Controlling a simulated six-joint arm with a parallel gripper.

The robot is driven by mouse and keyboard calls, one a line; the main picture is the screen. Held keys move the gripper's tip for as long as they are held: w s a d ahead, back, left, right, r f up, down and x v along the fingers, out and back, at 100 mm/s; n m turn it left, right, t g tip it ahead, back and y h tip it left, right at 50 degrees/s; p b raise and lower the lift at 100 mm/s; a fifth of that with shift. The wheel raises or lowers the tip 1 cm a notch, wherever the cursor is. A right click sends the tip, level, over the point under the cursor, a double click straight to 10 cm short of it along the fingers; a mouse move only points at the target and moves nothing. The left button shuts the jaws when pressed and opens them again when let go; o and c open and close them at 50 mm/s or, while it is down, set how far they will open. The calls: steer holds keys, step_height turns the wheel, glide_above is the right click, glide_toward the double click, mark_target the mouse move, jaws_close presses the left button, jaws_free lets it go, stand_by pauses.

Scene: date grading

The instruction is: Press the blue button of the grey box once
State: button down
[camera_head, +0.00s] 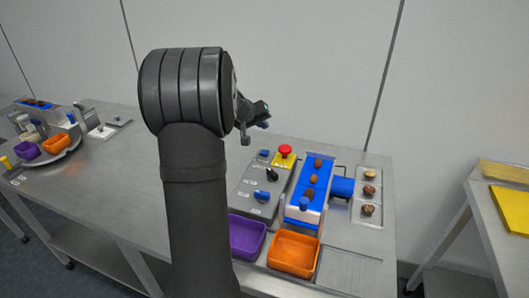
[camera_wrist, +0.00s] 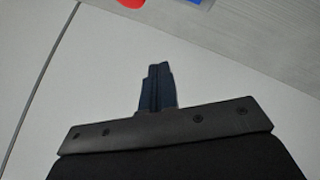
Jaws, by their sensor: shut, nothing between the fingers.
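The grey box (camera_head: 247,190) lies on the table right of my arm in the head view. It carries a small blue part (camera_head: 264,153) at its far end, a black knob (camera_head: 271,175) in the middle and a larger blue part (camera_head: 261,195) nearer the front. I cannot tell for sure which blue part is the button. My gripper (camera_head: 264,121) is raised and appears above the far end of the box, apart from it. In the wrist view its fingers (camera_wrist: 157,88) are together with nothing between them.
A red button on a yellow base (camera_head: 283,160) stands beside the box. Right of it is a blue conveyor (camera_head: 291,212) carrying dates. A purple tray (camera_head: 247,253) and an orange tray (camera_head: 293,272) sit in front. A metal tray (camera_head: 383,221) holds several dates.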

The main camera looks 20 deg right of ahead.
mark_target(263, 153)
step_height(263, 153, down, 8)
steer(key=shift+f, duration=0.1)
stand_by(0.4)
steer(key=shift+f, duration=0.1)
stand_by(1.9)
steer(key=shift+f, duration=0.3)
steer(key=shift+f, duration=0.45)
stand_by(0.8)
steer(key=shift+r, duration=0.9)
steer(key=shift+r, duration=2.5)
